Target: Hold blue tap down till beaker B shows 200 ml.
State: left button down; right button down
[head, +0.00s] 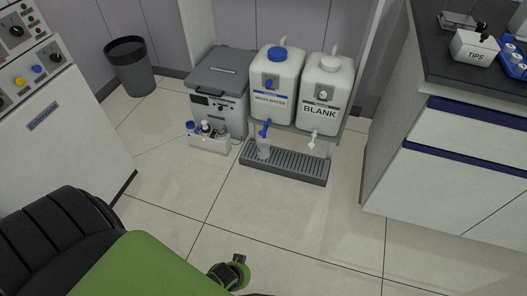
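The blue tap (265,129) is on the front of the white wash water container (275,82), which has a blue cap and stands on a low grey stand. A small clear vessel (263,150) stands below the blue tap on the grey slatted drip tray (305,171). It looks like a beaker, but its letter, scale and liquid level are too small to read. Neither of my grippers can be made out in the head view.
The BLANK container (321,86) with a white tap (312,139) stands to the right. A grey box (218,79) and a small bottle rack (208,144) are at left. A bin (130,66) and bench cabinet (445,160) flank them. Floor in front of the tray is clear.

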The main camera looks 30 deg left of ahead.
aim_at(261, 133)
jog(key=i+u, duration=0.35)
jog(key=i, duration=0.15)
jog(key=i+l+u, duration=0.15)
jog(key=i+u, duration=0.25)
jog(key=i+l+u, duration=0.35)
jog(key=i, duration=0.2)
